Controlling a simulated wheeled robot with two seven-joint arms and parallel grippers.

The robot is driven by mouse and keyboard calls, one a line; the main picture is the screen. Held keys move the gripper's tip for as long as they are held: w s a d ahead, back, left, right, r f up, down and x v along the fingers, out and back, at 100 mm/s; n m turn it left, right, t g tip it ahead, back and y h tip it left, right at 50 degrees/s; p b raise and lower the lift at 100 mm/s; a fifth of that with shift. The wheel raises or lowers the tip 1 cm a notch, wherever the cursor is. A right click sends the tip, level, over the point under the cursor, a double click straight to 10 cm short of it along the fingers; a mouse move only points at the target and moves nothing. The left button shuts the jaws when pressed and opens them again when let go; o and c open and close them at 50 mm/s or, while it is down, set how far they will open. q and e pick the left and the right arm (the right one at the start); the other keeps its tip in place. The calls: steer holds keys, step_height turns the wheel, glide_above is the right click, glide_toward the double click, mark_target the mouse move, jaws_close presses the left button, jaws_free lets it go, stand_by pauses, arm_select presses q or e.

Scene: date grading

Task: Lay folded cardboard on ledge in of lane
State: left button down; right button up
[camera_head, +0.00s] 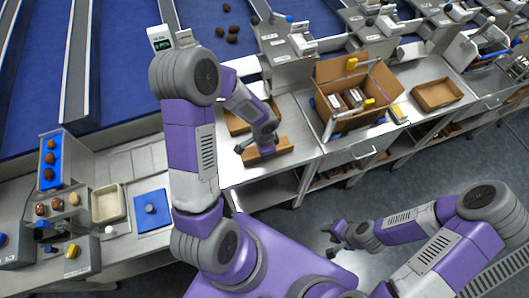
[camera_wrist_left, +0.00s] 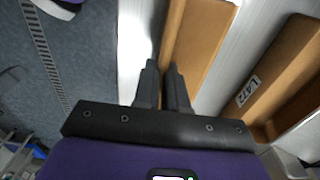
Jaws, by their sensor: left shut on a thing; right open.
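The folded cardboard (camera_head: 280,149) is a flat brown piece over the front of the steel counter (camera_head: 303,128). It also shows in the left wrist view (camera_wrist_left: 205,38), running up from between the fingers. My left gripper (camera_head: 262,152) is shut on it; in the wrist view its dark fingers (camera_wrist_left: 163,85) sit close on either side of the cardboard's near end. I cannot tell whether the cardboard touches the counter. My right gripper (camera_head: 336,234) is open and empty, low over the floor in front of the counter.
An open carton (camera_head: 384,112) with packs stands further right, then an empty brown tray (camera_head: 437,95). A beige tray (camera_head: 108,204) and blue mat (camera_head: 153,222) are left.

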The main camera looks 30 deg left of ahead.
arm_select(q)
steer(key=shift+f, duration=0.15)
steer(key=c, duration=1.2)
jaws_free()
steer(key=shift+r, duration=0.25)
step_height(320, 180, up, 11)
steer(key=p, duration=0.3)
steer(key=s+d+f+n+h, duration=0.1)
steer(key=s+d+f+n, duration=0.2)
steer(key=f, duration=0.3)
steer(key=s+d+f+n+h, duration=0.1)
steer(key=s+d+f+n, duration=0.3)
steer(key=f, duration=0.3)
steer(key=s+d+f+n+h, duration=0.2)
steer(key=s+d+f+n, duration=0.1)
steer(key=d+f, duration=0.3)
steer(key=shift+s+f+n, duration=0.15)
steer(key=shift+s+n, duration=0.25)
steer(key=shift+s, duration=0.1)
